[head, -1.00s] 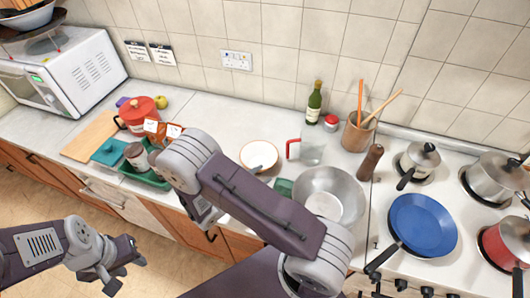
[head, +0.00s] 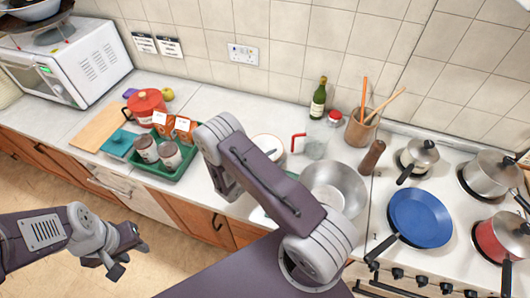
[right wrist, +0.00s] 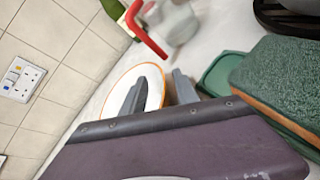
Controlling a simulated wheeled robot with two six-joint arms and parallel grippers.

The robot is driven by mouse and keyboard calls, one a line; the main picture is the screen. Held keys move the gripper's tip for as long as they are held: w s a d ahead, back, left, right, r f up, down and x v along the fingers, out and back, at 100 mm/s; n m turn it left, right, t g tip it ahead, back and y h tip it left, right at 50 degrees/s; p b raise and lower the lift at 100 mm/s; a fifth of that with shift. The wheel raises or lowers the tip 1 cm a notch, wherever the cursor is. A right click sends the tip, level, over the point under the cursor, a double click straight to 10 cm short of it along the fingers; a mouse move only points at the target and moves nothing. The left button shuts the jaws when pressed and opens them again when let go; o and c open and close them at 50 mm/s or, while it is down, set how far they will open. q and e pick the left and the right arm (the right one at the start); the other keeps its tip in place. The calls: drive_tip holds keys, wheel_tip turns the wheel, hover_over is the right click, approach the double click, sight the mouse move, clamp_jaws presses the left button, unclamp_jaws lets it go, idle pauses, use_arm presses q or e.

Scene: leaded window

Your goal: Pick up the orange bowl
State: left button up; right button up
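The orange bowl, white inside with an orange rim, stands on the counter. In the head view the bowl (head: 266,142) is partly hidden behind my right arm. In the right wrist view the bowl (right wrist: 150,74) lies just beyond my right gripper (right wrist: 160,88). Its two grey fingers are apart, with one overlapping the bowl in the picture and the other to the right of it. I cannot tell whether they touch. My right gripper is hidden in the head view. My left gripper (head: 130,258) is open and empty over the floor, away from the counter.
A red-handled clear jug (head: 315,146) and a metal mixing bowl (head: 345,180) stand to the right. A green-topped sponge (right wrist: 285,75) lies close by in the wrist view. A green tray (head: 155,172) with cans and cartons is at left. A wine bottle (head: 318,100) stands behind.

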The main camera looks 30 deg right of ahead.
drive_tip(key=shift+a, duration=0.1)
clamp_jaws()
drive_tip(key=shift+s, duration=0.1)
idle(1.1)
